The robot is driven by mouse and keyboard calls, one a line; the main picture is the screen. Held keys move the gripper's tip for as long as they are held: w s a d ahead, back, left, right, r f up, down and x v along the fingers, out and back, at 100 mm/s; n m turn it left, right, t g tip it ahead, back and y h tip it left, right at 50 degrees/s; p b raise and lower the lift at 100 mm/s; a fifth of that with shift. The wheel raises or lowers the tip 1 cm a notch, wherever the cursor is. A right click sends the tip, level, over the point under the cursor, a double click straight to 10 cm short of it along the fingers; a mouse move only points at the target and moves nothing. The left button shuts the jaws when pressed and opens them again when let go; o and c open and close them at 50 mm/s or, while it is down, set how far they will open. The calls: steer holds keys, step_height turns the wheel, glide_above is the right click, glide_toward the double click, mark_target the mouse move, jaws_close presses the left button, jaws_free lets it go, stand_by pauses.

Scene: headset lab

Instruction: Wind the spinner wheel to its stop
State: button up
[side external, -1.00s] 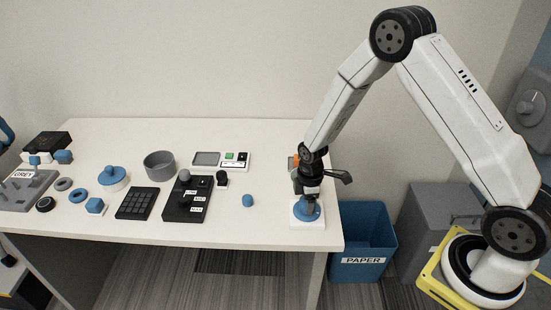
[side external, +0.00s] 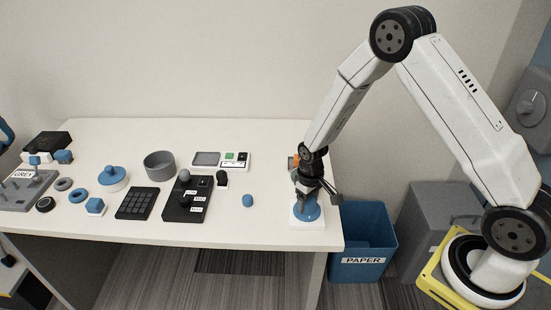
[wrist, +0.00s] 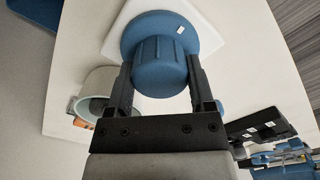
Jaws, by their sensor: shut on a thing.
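The spinner wheel (side external: 306,210) is a blue disc on a white base plate (side external: 298,222) near the right end of the table. In the wrist view the blue wheel (wrist: 128,40) carries a ribbed blue knob (wrist: 160,68) and a small white mark near its edge. My gripper (side external: 304,201) is over the wheel, pointing down. In the wrist view its two dark fingers (wrist: 160,82) are shut on the knob, one on each side. The wheel's stop cannot be made out.
A blue ball-like piece (side external: 247,200) lies left of the wheel. A black panel with levers (side external: 172,212), a keypad (side external: 136,203) and a grey bowl (side external: 160,164) stand farther left. A blue PAPER bin (side external: 365,240) stands beyond the table's right edge.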

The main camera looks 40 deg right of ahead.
steer(key=m, duration=0.4)
steer(key=shift+m, duration=0.4)
steer(key=m, duration=0.4)
steer(key=shift+m, duration=0.4)
steer(key=o, duration=1.2)
steer(key=shift+r, duration=0.15)
steer(key=shift+r, duration=3.8)
